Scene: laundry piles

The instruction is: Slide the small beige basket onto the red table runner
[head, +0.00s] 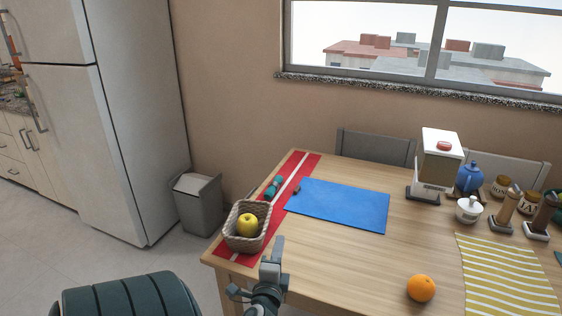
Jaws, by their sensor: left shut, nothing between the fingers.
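The small beige woven basket (242,244) sits upright on the near end of the red table runner (305,166), at the table's left side. The runner has a pale stripe and shows on both sides of the basket. A yellow apple (247,225) lies inside the basket. My left gripper (273,250) is shut and empty, close to the right of the basket. I cannot tell whether it touches the basket wall. My right gripper is not in view.
A teal item (273,188) lies on the runner behind the basket. A blue mat (340,204) lies right of it. An orange (421,288) and a yellow striped cloth (505,275) are at the right. Bare wood lies between. A bin (197,205) stands left of the table.

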